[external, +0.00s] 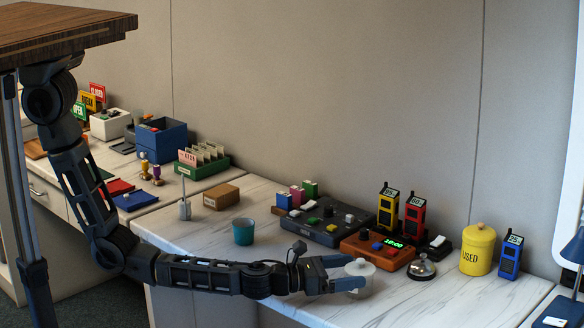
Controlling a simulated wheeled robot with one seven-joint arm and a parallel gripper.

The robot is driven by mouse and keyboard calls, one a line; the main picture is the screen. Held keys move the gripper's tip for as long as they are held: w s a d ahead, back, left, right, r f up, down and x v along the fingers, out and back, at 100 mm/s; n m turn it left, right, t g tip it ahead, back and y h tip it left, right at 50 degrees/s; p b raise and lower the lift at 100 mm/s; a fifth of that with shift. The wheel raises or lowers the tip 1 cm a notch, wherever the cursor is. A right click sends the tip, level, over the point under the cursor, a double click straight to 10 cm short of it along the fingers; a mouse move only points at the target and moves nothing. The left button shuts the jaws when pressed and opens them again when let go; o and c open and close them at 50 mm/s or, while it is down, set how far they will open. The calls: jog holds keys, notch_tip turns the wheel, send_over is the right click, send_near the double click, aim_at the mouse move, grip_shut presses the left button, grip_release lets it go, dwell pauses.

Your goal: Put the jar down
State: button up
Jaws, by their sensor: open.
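A small whitish jar (362,271) with a knobbed lid stands upright at the front part of the white marble-look counter (450,292). One finger partly covers the jar's near left side. The jar's base appears to be on the counter, though the finger hides part of it. I cannot tell whether the fingers touch the jar.
A silver bell (422,268) stands just right of the jar. An orange panel with a green display (377,250) is behind it. A yellow USED canister (478,250) and a blue handheld device (511,257) stand further right. A teal cup (243,232) stands left. The front right counter is clear.

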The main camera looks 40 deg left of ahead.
jog(key=v, duration=0.8)
jog(key=shift+s+a, duration=0.2)
jog(key=shift+s, duration=0.05)
